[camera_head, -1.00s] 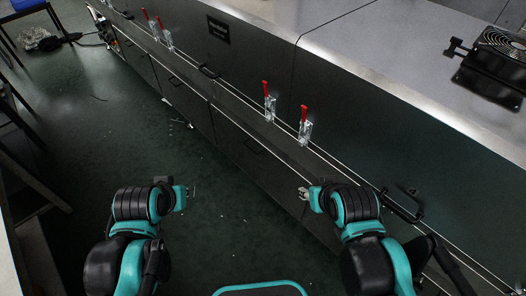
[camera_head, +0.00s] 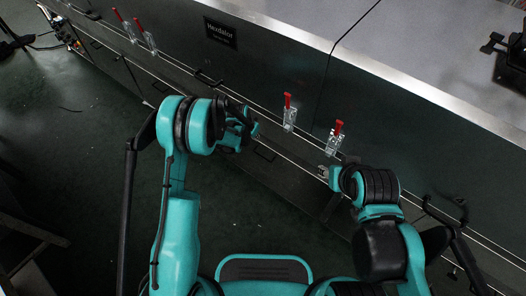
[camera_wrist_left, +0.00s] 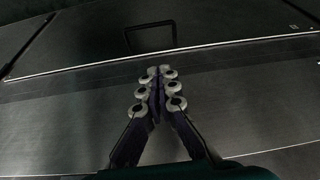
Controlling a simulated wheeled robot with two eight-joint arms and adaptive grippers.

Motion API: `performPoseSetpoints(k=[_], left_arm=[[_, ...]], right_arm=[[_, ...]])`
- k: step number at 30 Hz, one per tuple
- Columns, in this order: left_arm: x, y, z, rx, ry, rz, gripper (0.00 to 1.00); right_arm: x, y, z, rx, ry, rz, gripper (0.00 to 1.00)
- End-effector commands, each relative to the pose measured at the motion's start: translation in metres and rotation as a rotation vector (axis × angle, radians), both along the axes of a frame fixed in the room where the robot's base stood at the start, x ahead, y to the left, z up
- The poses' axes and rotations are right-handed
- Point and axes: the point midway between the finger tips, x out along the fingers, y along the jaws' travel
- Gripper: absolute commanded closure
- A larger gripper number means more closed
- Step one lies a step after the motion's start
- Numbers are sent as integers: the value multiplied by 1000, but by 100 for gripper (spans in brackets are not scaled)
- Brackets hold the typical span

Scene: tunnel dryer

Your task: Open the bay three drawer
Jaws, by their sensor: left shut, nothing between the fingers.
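The dark dryer front runs diagonally across the head view with several drawer panels; which one is bay three I cannot tell. A black bar handle (camera_head: 264,152) sits on a lower panel just below my left gripper (camera_head: 255,130). A black handle also shows in the left wrist view (camera_wrist_left: 150,38), just beyond the fingertips. My left gripper (camera_wrist_left: 157,72) is shut and empty there, apart from the handle. My right gripper (camera_head: 325,172) is close to the dryer front; its fingers are too small to read.
Red-handled clamps (camera_head: 289,112) stand along the dryer's ledge, one (camera_head: 336,137) near my right gripper. Further handles (camera_head: 208,79) show along the front. A dark label (camera_head: 220,33) is on the upper panel. The green floor (camera_head: 80,150) at left is mostly clear.

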Motion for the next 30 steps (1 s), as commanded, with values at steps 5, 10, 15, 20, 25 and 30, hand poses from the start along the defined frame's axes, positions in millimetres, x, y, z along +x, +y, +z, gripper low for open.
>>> performPoseSetpoints(k=[5, 10, 15, 20, 25, 30], left_arm=[[1, -12, -54, 3, 19, -51, 100], [2, -16, -76, 4, 23, -68, 100], [9, -21, -101, 4, 24, -68, 100], [17, -26, -130, 3, 23, -66, 100], [24, -32, -153, 3, 23, -66, 100], [28, -34, -163, 4, 23, -65, 100]], right_arm=[[0, 0, 2, 0, 0, 0, 60], [0, 0, 0, 0, 0, 0, 60], [0, 0, -12, 0, 0, 0, 60], [0, 0, -24, 0, 0, 0, 60], [0, 0, -34, 0, 0, 0, 60], [0, 0, -38, 0, 0, 0, 60]])
